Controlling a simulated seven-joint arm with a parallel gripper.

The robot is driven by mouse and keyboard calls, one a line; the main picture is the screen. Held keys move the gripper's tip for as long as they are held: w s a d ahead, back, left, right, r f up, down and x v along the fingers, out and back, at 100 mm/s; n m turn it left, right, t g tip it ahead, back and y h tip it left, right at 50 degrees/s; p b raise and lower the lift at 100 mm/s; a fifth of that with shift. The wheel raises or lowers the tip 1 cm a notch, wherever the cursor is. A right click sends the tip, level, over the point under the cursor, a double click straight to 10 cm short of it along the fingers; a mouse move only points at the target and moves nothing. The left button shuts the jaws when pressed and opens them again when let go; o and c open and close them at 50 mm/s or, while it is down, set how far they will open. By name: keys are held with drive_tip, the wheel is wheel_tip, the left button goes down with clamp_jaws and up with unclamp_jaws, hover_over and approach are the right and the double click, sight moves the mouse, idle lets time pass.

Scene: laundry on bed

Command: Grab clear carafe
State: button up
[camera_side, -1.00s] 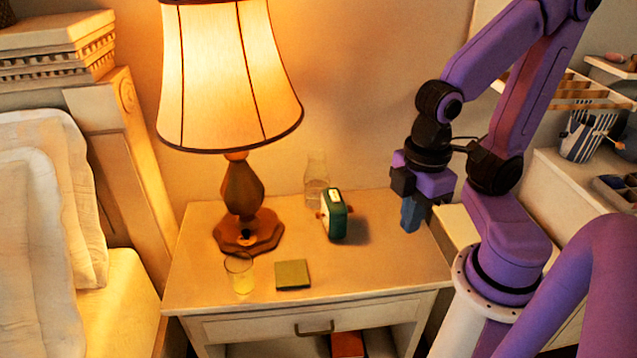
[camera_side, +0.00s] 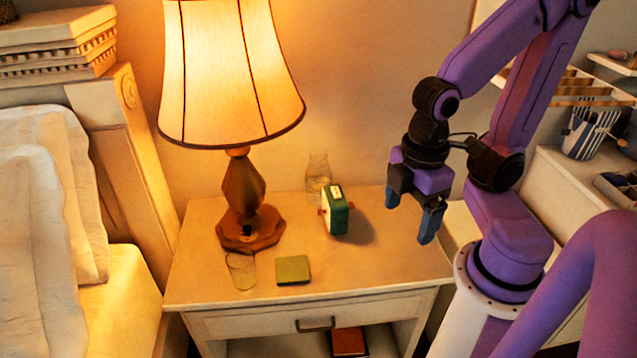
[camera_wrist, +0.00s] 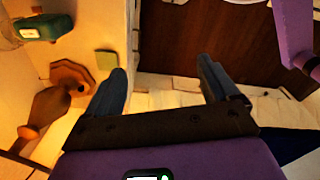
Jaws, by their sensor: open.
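The clear carafe (camera_side: 318,174) stands upright at the back of the nightstand, near the wall. It is see-through, and its lower part is partly hidden behind the green clock (camera_side: 336,211). My gripper (camera_side: 411,218) is open and empty above the right side of the nightstand, to the right of the clock and carafe and apart from both. Its two blue fingers also show spread in the wrist view (camera_wrist: 162,72), with nothing between them.
A lit lamp (camera_side: 245,195) stands on the nightstand's (camera_side: 390,265) left. A clear glass (camera_side: 241,270) and a green square coaster (camera_side: 293,270) lie in front of it. The nightstand's front right is bare. A bed (camera_side: 110,310) is at left and a striped cup (camera_side: 583,135) at far right.

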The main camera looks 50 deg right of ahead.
drive_tip(key=w+d+f+n+t+h, duration=0.1)
drive_tip(key=w+d+f+h, duration=0.15)
drive_tip(key=w+h, duration=0.6)
drive_tip(key=n+t+h, duration=0.6)
drive_tip(key=n+h, duration=0.2)
drive_tip(key=n, duration=0.1)
approach(316, 158)
drive_tip(key=x, duration=1.2)
drive_tip(key=shift+w+d+f, duration=0.15)
drive_tip(key=shift+d+f, duration=0.05)
drive_tip(key=shift+d, duration=0.2)
clamp_jaws()
drive_tip(key=shift+r, duration=0.1)
